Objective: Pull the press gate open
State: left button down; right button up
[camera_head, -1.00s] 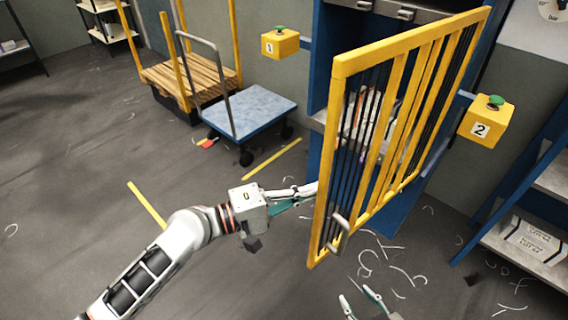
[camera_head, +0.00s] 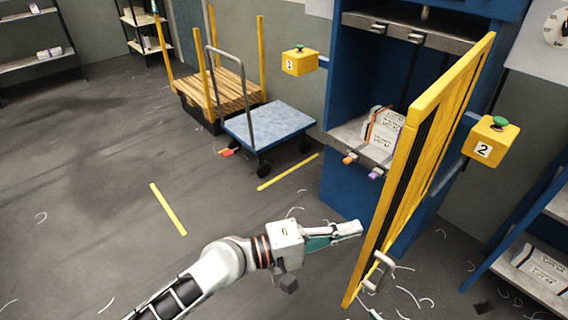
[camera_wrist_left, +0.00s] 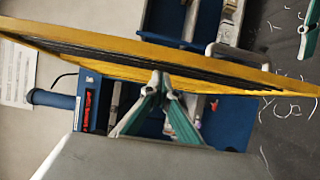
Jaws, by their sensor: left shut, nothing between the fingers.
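The press gate (camera_head: 420,130) is a yellow frame with dark bars, standing swung out from the blue press and seen nearly edge-on. Its metal handle (camera_head: 381,272) is low on the free edge; it also shows in the left wrist view (camera_wrist_left: 238,55). My left gripper (camera_head: 358,229) is shut and empty, with its tips close to the inner side of the gate, above and left of the handle. In the left wrist view its fingertips (camera_wrist_left: 161,80) meet in front of the gate; I cannot tell whether they touch it. Only a fingertip of my right gripper (camera_head: 375,314) shows at the bottom edge.
The press (camera_head: 345,100) is open to view, with a strapped white bundle (camera_head: 384,130) inside. Yellow button boxes 1 (camera_head: 299,62) and 2 (camera_head: 489,140) flank it. A blue cart (camera_head: 268,123) stands at the left. The floor left of the gate is mostly clear.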

pick_arm(q)
jog(key=shift+w+a, duration=0.1)
jog(key=v, duration=1.2)
jog(key=w+a+f+m+t+y, duration=0.1)
jog(key=a+f+m+t+y, duration=0.2)
jog(key=f, duration=0.6)
jog(key=w+a+f+t+y, duration=0.1)
jog(key=a+f+t+y, duration=0.2)
jog(key=a+f+y, duration=0.4)
jog(key=s+a+f+m+y, duration=0.4)
jog(key=s+a+f, duration=0.4)
jog(key=a+f, duration=0.3)
jog(key=shift+f+m, duration=0.4)
jog(key=shift+f, duration=0.25)
